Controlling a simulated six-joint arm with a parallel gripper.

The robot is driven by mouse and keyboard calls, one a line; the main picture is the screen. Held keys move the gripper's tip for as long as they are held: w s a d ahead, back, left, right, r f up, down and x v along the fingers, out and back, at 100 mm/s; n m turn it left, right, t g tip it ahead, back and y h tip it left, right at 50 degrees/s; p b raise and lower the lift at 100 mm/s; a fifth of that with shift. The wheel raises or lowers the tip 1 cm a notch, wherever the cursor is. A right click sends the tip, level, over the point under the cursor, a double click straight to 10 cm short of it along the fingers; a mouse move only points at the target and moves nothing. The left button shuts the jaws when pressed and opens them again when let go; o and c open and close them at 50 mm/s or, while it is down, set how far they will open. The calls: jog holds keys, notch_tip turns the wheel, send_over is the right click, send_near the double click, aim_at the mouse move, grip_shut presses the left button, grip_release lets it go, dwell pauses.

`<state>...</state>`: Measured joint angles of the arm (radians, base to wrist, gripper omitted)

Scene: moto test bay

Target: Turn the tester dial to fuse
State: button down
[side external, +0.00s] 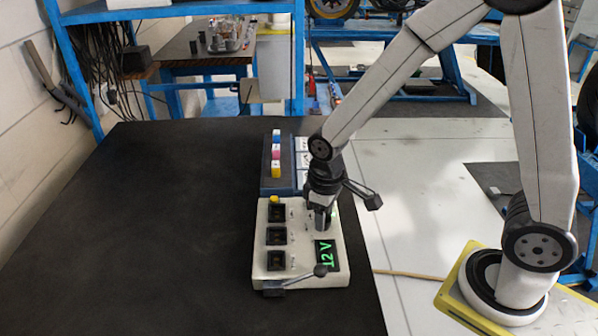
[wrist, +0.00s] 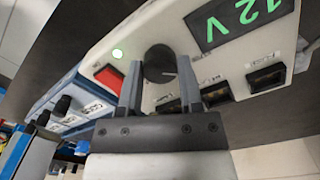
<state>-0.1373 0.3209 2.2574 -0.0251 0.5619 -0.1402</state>
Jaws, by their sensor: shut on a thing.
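The tester (side external: 296,262) is a cream box on the dark bench, with a display (side external: 326,254) reading 12 V in green. In the wrist view its panel (wrist: 135,30) carries the round black dial (wrist: 160,60) near the display. My gripper (wrist: 159,68) is shut on the dial, one finger on each side of it. In the side view my gripper (side external: 320,217) points down onto the tester and hides the dial. The dial's pointer mark and position labels are too small to read.
Dark square sockets (side external: 276,237) line the tester's left side. A lever (side external: 300,279) lies along its near edge. A blue rack (side external: 268,184) with coloured blocks stands behind. The bench's left is clear.

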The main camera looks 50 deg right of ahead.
dwell(0.4)
jog(key=shift+c, duration=1.2)
grip_release()
jog(key=shift+r, duration=0.1)
jog(key=shift+r, duration=3.85)
jog(key=shift+f, duration=0.1)
jog(key=s+d+f+m+t, duration=0.2)
jog(key=s+d+f+m, duration=0.1)
jog(key=s+d+f, duration=0.1)
jog(key=shift+s+d+f+t, duration=0.2)
jog(key=shift+s+t, duration=0.1)
jog(key=shift+s, duration=0.25)
